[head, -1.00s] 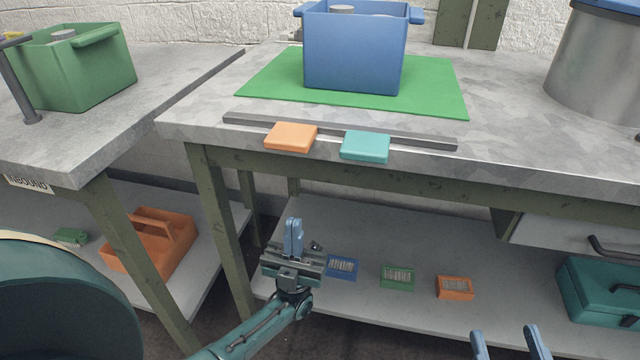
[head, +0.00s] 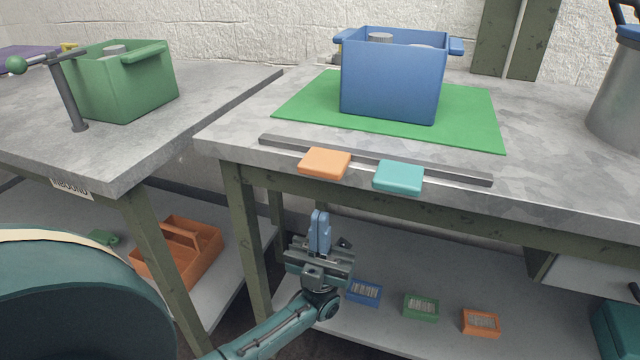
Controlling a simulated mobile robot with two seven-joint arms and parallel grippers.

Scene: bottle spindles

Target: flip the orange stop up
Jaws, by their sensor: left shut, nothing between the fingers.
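The orange stop (head: 325,163) is a flat rounded block at the front edge of the right-hand bench, beside a grey rail (head: 375,160). It lies flat and sticks out a little past the rail. A teal stop (head: 398,176) of the same shape lies to its right. My left gripper (head: 319,218) is shut and empty, with its blue fingers pointing up, in front of the bench and below the orange stop in the picture. It looks apart from the stop. My right gripper is out of view.
A blue crate (head: 390,80) stands on a green mat (head: 300,105) behind the rail. A green crate (head: 125,85) and a lever post (head: 70,95) stand on the left bench. Small blue, green and orange boxes (head: 481,322) lie on the lower shelf.

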